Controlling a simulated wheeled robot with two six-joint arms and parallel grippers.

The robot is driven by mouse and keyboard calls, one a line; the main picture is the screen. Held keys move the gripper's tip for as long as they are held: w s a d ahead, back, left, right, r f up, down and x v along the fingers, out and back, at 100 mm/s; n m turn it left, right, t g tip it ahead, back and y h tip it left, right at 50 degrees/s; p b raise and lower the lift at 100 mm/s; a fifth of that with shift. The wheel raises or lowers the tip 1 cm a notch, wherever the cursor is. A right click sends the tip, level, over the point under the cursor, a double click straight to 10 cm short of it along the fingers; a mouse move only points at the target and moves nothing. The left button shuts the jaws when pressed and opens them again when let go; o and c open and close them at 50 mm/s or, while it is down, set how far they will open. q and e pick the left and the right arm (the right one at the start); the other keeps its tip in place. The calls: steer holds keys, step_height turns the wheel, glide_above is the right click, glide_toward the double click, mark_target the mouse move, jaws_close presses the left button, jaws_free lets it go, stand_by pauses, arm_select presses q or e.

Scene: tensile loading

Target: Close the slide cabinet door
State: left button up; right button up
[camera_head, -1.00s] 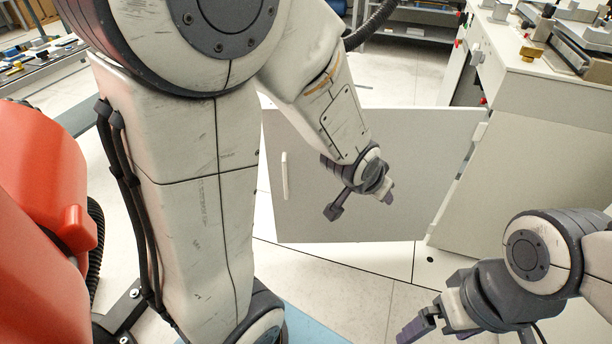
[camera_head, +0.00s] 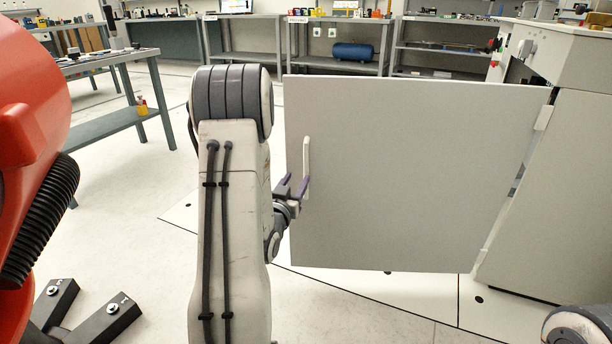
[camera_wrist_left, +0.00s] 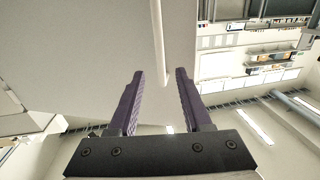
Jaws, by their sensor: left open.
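The cabinet door (camera_head: 420,180) is a flat light-grey panel, standing wide open and hinged at its right edge to the cabinet body (camera_head: 550,200). A white vertical bar handle (camera_head: 306,165) sits near the door's left edge. My left gripper (camera_head: 293,184) is open with its purple fingers at the lower part of the handle. In the left wrist view, the handle (camera_wrist_left: 158,40) runs down toward the gap between the open fingertips (camera_wrist_left: 160,74); I cannot tell if they touch it. The door's face (camera_wrist_left: 85,45) fills the upper left there. My right gripper is out of view.
A grey bench (camera_head: 105,128) stands at the left. Shelving (camera_head: 345,45) with a blue tank (camera_head: 353,51) lines the back. The white floor (camera_head: 130,235) between the bench and my left arm is clear. Part of my right arm shows at lower right.

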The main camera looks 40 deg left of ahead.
mark_target(305, 163)
arm_select(q)
steer(key=b+x, duration=0.2)
steer(key=x, duration=0.8)
steer(key=shift+w+r, duration=0.1)
jaws_close()
stand_by(1.2)
